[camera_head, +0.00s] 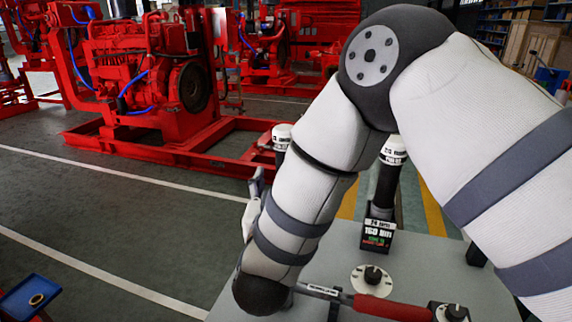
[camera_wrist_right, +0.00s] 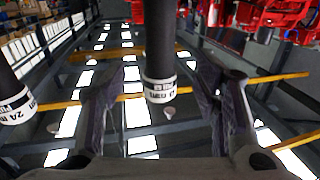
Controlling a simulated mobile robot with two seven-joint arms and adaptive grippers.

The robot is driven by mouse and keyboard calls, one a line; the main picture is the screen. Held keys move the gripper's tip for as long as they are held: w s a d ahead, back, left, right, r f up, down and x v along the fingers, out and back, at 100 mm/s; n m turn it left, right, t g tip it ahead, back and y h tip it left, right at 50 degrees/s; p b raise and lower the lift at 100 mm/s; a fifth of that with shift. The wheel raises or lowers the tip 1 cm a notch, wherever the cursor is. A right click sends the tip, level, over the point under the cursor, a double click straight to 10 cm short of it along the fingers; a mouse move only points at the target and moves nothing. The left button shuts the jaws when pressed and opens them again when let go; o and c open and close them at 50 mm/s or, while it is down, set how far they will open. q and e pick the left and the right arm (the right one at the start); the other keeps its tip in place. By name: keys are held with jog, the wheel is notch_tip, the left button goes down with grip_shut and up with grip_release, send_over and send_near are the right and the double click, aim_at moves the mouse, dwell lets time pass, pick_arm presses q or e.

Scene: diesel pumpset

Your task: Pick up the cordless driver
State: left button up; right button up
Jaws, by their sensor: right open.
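Two black upright tools with white labelled caps stand at the grey worktop; I cannot tell which is the cordless driver. The left one (camera_head: 282,137) is mostly hidden behind my right forearm. The right one (camera_head: 389,172) rises from a dark base with a printed label. In the right wrist view, one black tool with a white band (camera_wrist_right: 158,60) shows between the fingers of my right gripper (camera_wrist_right: 162,108). The fingers are spread; contact is not visible. The other tool (camera_wrist_right: 12,95) is at the left edge there. In the head view my forearm hides most of the right gripper. My left gripper is not seen.
A blue tray (camera_head: 30,298) is at lower left. A red engine pumpset (camera_head: 150,75) stands behind on the floor. Open floor lies between.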

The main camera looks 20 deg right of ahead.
jog(key=b+x, duration=0.1)
jog(key=x, duration=0.8)
jog(key=shift+f, duration=0.2)
jog(key=shift+r, duration=0.1)
jog(key=shift+r, duration=0.1)
grip_shut()
